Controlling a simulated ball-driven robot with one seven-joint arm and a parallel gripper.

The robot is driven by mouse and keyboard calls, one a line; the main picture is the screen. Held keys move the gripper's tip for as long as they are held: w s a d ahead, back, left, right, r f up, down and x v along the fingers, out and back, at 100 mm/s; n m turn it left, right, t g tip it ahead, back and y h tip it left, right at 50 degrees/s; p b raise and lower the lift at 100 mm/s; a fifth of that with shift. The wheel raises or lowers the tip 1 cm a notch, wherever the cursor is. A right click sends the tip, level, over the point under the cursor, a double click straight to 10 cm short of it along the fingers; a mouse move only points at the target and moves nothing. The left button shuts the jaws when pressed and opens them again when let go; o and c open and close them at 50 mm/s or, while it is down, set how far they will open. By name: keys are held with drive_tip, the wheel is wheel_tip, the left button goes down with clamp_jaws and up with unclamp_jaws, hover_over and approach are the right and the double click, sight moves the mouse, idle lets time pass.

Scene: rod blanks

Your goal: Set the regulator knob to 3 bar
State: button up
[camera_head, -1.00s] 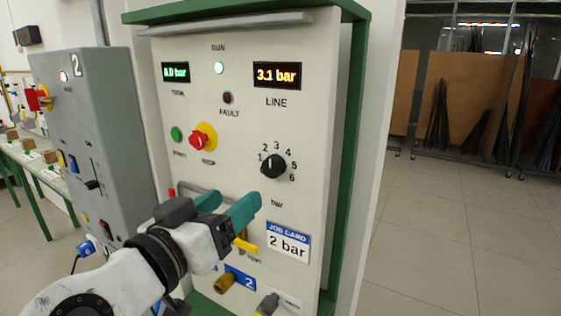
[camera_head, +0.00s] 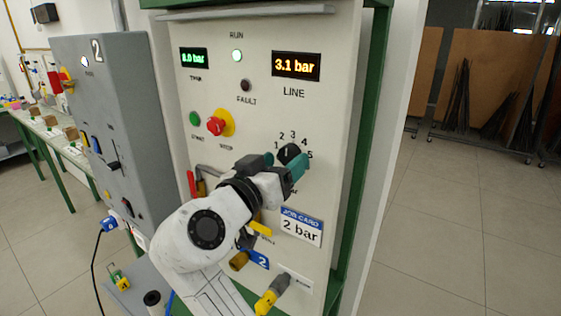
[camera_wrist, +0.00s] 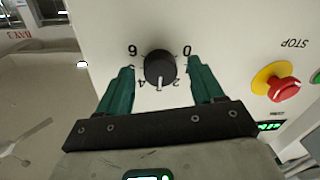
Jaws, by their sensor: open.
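The black regulator knob (camera_wrist: 160,67) is on the cream panel, partly hidden by my gripper in the head view (camera_head: 289,152). In the wrist view its white mark points down, between the 2 and the 4 of the printed scale, roughly where the 3 belongs. My gripper (camera_head: 285,164) is open, its teal fingers at the knob. In the wrist view the fingers (camera_wrist: 161,72) stand on either side of the knob with gaps; contact is not visible. The LINE display (camera_head: 296,66) reads 3.1 bar.
The red stop button (camera_head: 216,125) on its yellow ring and the green start button (camera_head: 194,118) are left of the knob. A yellow lever (camera_head: 260,229) and hose fittings (camera_head: 272,293) are below. A grey cabinet (camera_head: 120,150) stands at left; open floor lies at right.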

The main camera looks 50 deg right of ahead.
drive_tip(key=shift+c, duration=0.3)
drive_tip(key=c, duration=1)
drive_tip(key=shift+b, duration=0.35)
drive_tip(key=shift+n, duration=0.3)
drive_tip(key=o, duration=1.1)
drive_tip(key=shift+c, duration=0.2)
drive_tip(key=s+a+b, duration=0.1)
drive_tip(key=a+b, duration=0.2)
drive_tip(key=a, duration=0.7)
drive_tip(key=shift+a, duration=0.4)
